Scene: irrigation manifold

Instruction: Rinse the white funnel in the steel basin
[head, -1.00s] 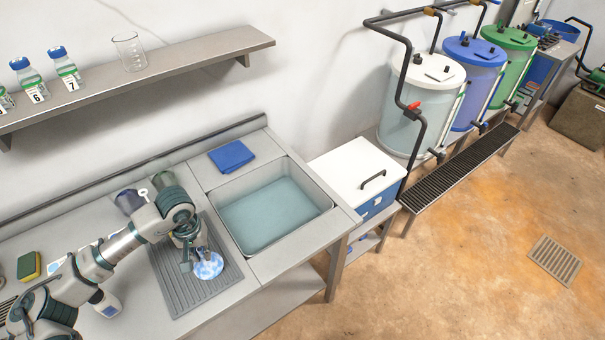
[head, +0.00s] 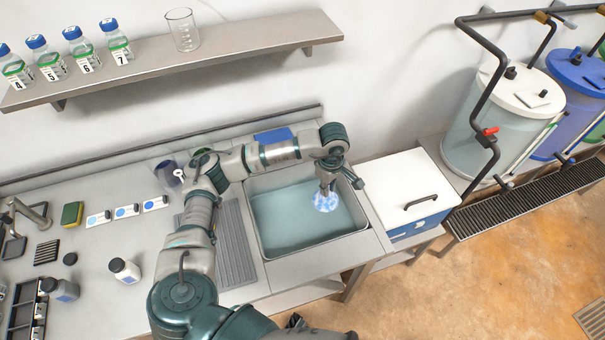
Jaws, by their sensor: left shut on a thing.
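The steel basin (head: 262,248) is set into the bench and holds blue-green water (head: 290,222). My left gripper (head: 327,188) is over the right part of the basin, pointing down. It is shut on the white funnel (head: 326,203), which shows as a round pale shape with blue patches. The funnel lies against the water in the picture; I cannot tell whether it touches the surface. The gripper hides the funnel's upper part. My right gripper is not in view.
A grey ribbed drain mat (head: 236,262) lies left of the basin, partly behind my arm. A blue cloth (head: 272,135) lies behind the basin. A white-lidded box (head: 405,185) stands to its right. Bottles (head: 118,45) and a beaker (head: 183,30) stand on the shelf above.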

